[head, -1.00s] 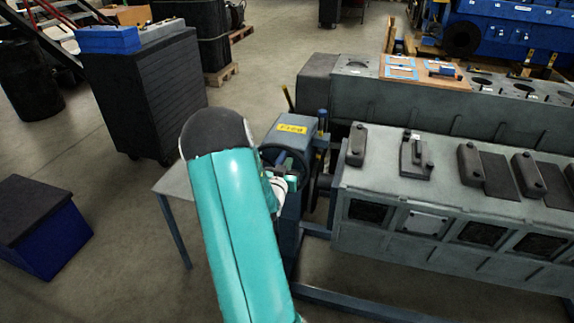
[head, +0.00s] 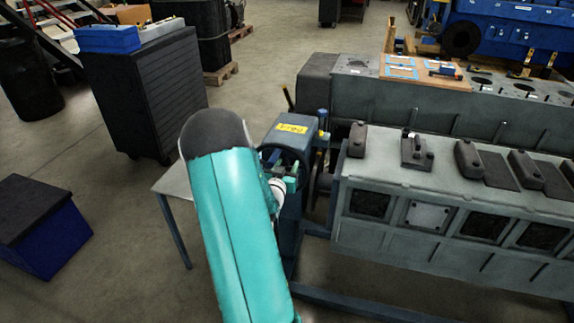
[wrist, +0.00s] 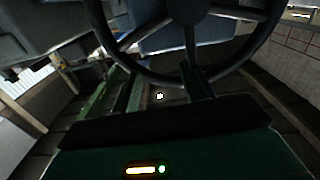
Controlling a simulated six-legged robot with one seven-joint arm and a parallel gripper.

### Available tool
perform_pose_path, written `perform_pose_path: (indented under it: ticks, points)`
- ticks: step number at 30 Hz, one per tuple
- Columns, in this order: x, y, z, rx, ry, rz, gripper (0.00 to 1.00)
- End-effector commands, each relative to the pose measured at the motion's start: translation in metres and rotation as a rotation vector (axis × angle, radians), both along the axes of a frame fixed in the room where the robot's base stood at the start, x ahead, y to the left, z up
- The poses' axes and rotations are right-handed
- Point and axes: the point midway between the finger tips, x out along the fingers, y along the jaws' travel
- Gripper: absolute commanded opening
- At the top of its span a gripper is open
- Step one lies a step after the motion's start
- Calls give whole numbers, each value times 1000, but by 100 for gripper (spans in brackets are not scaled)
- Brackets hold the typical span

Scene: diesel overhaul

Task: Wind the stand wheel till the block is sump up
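The stand wheel (head: 266,152) is dark and spoked, on the blue stand head at the left end of the block, partly hidden behind my teal arm. In the wrist view the wheel (wrist: 128,72) fills the top, its hub at the top edge and its lower rim crossing at my fingers. My gripper (wrist: 160,88) has its two fingers well apart at that rim; whether they touch it is unclear. In the head view my gripper (head: 289,178) is beside the wheel. The long grey block (head: 400,178) lies with a face of dark raised parts upward and a row of windows on its near side.
The blue stand head (head: 290,145) carries a yellow label. A second grey block (head: 440,110) stands behind, bearing a wooden board (head: 425,75). A small table (head: 175,180) is left of my arm, and a dark blue box (head: 42,225) sits on the floor at far left.

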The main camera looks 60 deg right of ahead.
Motion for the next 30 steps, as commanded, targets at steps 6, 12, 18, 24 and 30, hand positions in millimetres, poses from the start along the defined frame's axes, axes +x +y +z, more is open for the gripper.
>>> perform_pose_path:
  ticks: [6, 12, 18, 24, 30]
  points:
    - [1, -4, 14, -29, -22, -2, 43]
    - [1, 2, 7, -12, -11, 0, 43]
    - [-1, 16, 4, -8, -7, 2, 43]
    - [-3, 29, 4, -6, -6, 2, 43]
    - [-5, 42, 2, -3, -5, 2, 43]
